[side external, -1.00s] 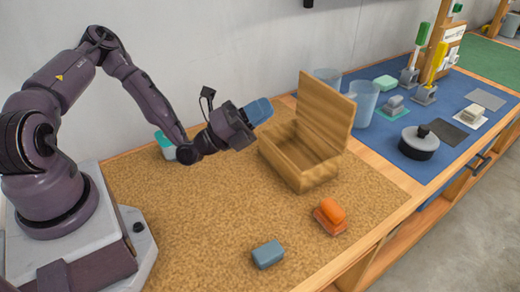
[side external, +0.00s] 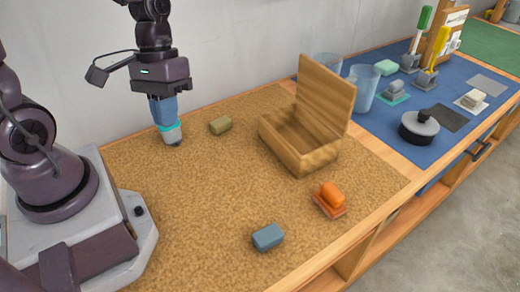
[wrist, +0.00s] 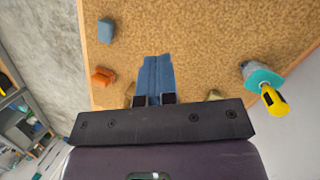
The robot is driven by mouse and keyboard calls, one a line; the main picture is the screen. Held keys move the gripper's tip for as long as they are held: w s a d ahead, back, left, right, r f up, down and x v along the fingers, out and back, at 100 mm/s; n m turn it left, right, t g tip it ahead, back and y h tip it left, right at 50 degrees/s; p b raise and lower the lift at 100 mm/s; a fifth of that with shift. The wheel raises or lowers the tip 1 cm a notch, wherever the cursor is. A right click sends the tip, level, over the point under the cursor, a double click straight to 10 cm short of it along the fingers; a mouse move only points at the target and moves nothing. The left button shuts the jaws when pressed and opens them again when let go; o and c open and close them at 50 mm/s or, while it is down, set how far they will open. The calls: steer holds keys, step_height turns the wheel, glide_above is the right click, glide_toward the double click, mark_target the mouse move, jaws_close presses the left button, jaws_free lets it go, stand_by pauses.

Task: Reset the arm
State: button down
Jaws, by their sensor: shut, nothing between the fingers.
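My gripper (side external: 165,112) hangs in the side view with its blue fingers pointing down, above the left part of the cork-coloured work surface (side external: 200,190). The fingers are together and hold nothing. In the wrist view, the shut blue fingers (wrist: 157,72) point toward the bare surface. A teal and grey item (side external: 171,134) shows just below or behind the fingertips in the side view; I cannot tell whether they touch it.
An open wooden box (side external: 285,145) stands right of my gripper. An olive block (side external: 221,125), a blue-grey block (side external: 267,237) and an orange block (side external: 331,196) lie around it. Cups, tools and a round lidded pot (side external: 418,127) stand on the blue mat.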

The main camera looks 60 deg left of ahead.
step_height(320, 180, up, 13)
steer(key=s+m+t+y, duration=0.1)
steer(key=m+t+y, duration=0.2)
steer(key=m+t, duration=0.2)
steer(key=shift+d+t, duration=0.15)
steer(key=shift+t, duration=1.05)
